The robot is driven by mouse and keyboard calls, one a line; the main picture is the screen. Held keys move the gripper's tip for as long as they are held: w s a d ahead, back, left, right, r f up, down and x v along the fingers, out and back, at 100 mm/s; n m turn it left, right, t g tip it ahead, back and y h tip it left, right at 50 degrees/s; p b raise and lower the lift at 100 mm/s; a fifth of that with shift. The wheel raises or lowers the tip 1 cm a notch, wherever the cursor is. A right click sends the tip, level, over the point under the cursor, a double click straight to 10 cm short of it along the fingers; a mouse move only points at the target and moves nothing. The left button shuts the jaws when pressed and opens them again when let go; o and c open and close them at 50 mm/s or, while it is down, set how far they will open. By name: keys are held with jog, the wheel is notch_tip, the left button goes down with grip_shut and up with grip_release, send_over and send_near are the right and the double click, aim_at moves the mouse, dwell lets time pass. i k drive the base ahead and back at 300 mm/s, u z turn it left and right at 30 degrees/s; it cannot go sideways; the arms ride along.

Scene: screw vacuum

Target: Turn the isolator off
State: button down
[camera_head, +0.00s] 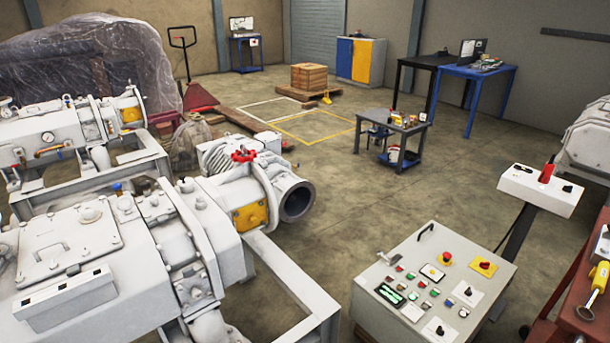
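A grey control cabinet (385,320) stands at the lower right with its sloping panel facing up. Near the panel's right edge is a yellow plate with a red rotary knob (484,266), which looks like an isolator switch. The knob's exact angle is too small to tell. A white box (530,190) on a dark post stands further right, with a red handle (546,173) sticking up and a dark knob beside it. I cannot tell for certain which of the two is the isolator. My gripper is not in view.
A red emergency stop (445,258), several buttons and a green-lit display (390,294) share the panel. White vacuum pumps (100,245) on frames fill the left. A red bench (580,325) with a yellow-handled tool (594,287) is at the right edge. The middle floor (400,195) is clear.

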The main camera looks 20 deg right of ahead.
aim_at(483, 265)
jog(key=z, duration=4.75)
jog(key=i, duration=0.1)
jog(key=u, duration=3.2)
jog(key=i, duration=0.55)
jog(key=z, duration=0.1)
jog(key=k, duration=0.55)
